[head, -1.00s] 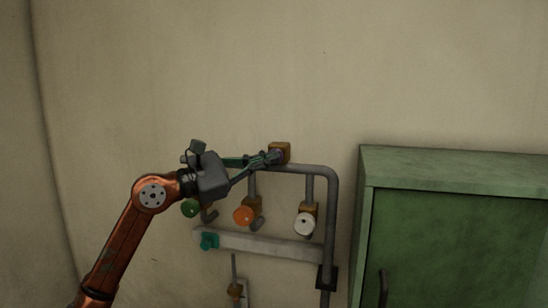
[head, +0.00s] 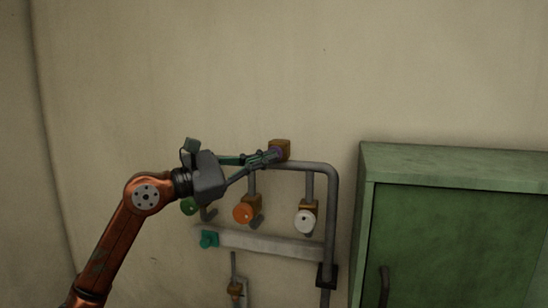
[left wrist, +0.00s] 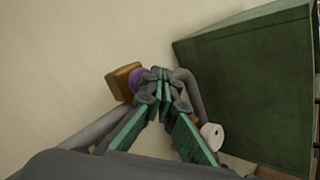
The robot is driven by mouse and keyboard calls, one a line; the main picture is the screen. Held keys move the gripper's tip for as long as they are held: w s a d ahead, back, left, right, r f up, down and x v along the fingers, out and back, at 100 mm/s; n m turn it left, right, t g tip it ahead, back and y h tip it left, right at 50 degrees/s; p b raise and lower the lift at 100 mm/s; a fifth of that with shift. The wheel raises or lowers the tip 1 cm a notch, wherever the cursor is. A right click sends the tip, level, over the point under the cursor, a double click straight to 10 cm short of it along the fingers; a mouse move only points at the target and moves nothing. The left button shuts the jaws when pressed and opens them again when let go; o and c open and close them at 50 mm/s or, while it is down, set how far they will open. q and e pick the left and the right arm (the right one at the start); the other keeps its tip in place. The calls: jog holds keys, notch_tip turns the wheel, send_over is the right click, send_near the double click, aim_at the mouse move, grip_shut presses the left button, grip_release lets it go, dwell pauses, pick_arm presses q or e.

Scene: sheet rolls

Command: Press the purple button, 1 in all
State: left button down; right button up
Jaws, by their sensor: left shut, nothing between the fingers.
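The purple button (left wrist: 138,80) sits on a brown box (left wrist: 122,82) on the wall in the left wrist view. In the head view, the brown box (head: 284,149) is above the grey pipe, and its button is mostly hidden behind my fingertips. My left gripper (head: 274,155) is shut and empty, with its tips at the face of the button. In the left wrist view, the fingertips (left wrist: 158,75) overlap the button's right edge. I cannot tell whether they touch it or how deep it is pressed. My right gripper is not in view.
An orange knob (head: 243,213), a white knob (head: 305,222) and a green knob (head: 188,207) are below on the pipework (head: 332,210). A teal fitting (head: 208,239) ends a grey bar. A green cabinet (head: 450,240) stands to the right. The wall above is clear.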

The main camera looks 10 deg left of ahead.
pick_arm(q)
jog(key=shift+s+a+b, duration=0.1)
jog(key=shift+s+b, duration=1)
jog(key=shift+s, duration=1.45)
